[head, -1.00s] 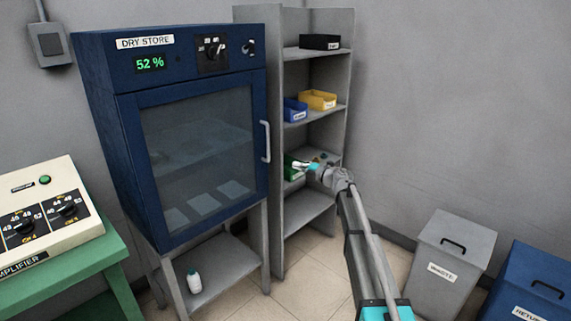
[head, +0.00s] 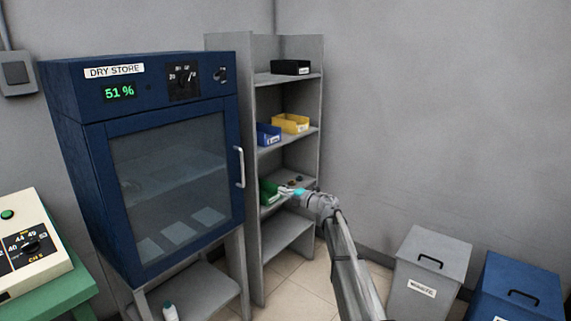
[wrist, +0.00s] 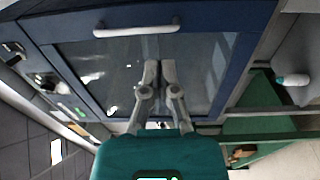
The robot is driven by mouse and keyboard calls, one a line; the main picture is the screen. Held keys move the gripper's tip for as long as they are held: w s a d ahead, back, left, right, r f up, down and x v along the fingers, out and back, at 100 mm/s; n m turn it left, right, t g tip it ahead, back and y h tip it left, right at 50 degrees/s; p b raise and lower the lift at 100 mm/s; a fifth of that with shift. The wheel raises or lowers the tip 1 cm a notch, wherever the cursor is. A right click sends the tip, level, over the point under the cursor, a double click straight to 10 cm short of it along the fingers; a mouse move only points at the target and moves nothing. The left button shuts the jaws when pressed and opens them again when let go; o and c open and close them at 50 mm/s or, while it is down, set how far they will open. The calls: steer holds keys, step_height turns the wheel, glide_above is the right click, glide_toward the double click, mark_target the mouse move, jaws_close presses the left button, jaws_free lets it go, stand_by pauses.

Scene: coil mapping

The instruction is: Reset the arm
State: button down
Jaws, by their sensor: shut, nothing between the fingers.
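My arm reaches from the lower right of the head view toward the grey shelf unit. My gripper (head: 290,191) appears in front of its lower middle shelf, beside a green bin (head: 268,192). In the wrist view my gripper (wrist: 160,66) shows with its two fingers together, shut and empty. Behind the fingers is the glass door of the blue dry store cabinet (wrist: 215,75), with its handle (wrist: 136,29) at the top of the picture. I cannot tell the exact gap between my gripper and the cabinet or shelf.
The cabinet (head: 75,125) reads 51 %, its door shut. The shelves hold a black bin (head: 290,67), a yellow bin (head: 290,123) and a blue bin (head: 268,134). Grey (head: 432,265) and blue (head: 523,285) lidded bins stand right. An amplifier (head: 28,240) sits left.

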steer(key=s+d+f+m+t+h, duration=0.1)
steer(key=s+d+m+t+h, duration=0.2)
steer(key=d+m+h, duration=0.6)
steer(key=s+d+f+m+t+h, duration=0.1)
steer(key=s+d+m+t+h, duration=0.25)
steer(key=d+m+h, duration=0.55)
steer(key=s+d+f+m+g, duration=0.3)
steer(key=s+f+m+g, duration=0.3)
steer(key=s, duration=0.4)
steer(key=s+d+f+m+g, duration=0.3)
steer(key=s+f+m+g, duration=0.15)
steer(key=s+f, duration=0.5)
steer(key=s+a+g+y, duration=0.1)
steer(key=s+a+g, duration=0.2)
steer(key=s, duration=0.5)
steer(key=s+a+g+y, duration=0.2)
steer(key=s+g, duration=0.1)
steer(key=s, duration=0.5)
step_height(320, 180, up, 16)
steer(key=p, duration=1.8)
steer(key=shift+r, duration=0.25)
steer(key=shift+m, duration=0.25)
